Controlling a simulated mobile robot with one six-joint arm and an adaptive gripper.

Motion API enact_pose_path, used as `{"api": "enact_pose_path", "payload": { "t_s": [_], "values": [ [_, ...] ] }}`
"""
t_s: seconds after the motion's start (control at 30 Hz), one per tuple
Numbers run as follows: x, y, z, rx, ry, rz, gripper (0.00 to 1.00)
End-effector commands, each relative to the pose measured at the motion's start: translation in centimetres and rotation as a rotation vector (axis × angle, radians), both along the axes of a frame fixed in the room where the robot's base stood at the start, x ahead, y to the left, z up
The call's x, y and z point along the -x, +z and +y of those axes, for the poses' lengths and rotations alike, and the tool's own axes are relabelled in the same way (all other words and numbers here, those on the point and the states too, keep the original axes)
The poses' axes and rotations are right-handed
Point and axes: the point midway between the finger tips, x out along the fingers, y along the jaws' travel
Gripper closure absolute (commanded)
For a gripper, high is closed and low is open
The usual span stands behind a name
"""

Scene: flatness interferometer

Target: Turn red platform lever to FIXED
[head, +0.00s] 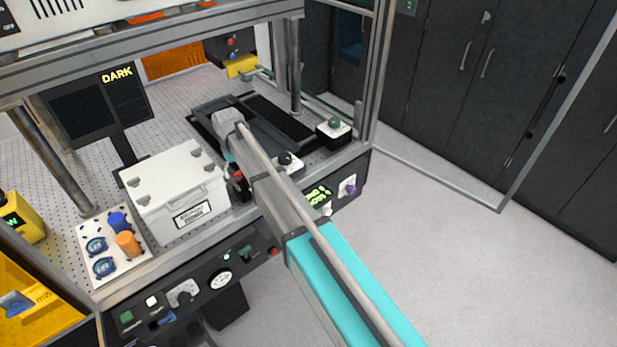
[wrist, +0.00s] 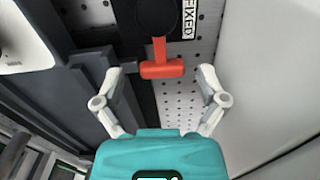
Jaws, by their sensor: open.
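The red platform lever (wrist: 162,68) shows in the wrist view, with a red bar-shaped handle on a short red stem that runs up to a round black hub (wrist: 158,14). A white label reading FIXED (wrist: 189,20) stands to the right of the hub. My gripper (wrist: 163,82) is open, with one finger on each side of the lever handle and visible gaps between. The fingers appear apart from the handle. In the head view my arm covers the gripper's work area, and I cannot make out the lever there clearly.
A white lidded box (head: 180,190) stands left of my arm. Dark rails (head: 275,118) lie on the perforated table behind. A metal frame post (head: 372,75) rises at the right; open floor lies beyond.

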Motion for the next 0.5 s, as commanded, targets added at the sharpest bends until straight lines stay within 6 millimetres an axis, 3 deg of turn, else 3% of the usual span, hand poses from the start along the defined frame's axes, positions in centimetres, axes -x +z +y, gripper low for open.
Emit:
{"api": "enact_pose_path", "payload": {
  "t_s": [0.5],
  "values": [
    [-0.6,0.0,-1.2,0.0,-0.27,0.0,0.09]
  ]
}}
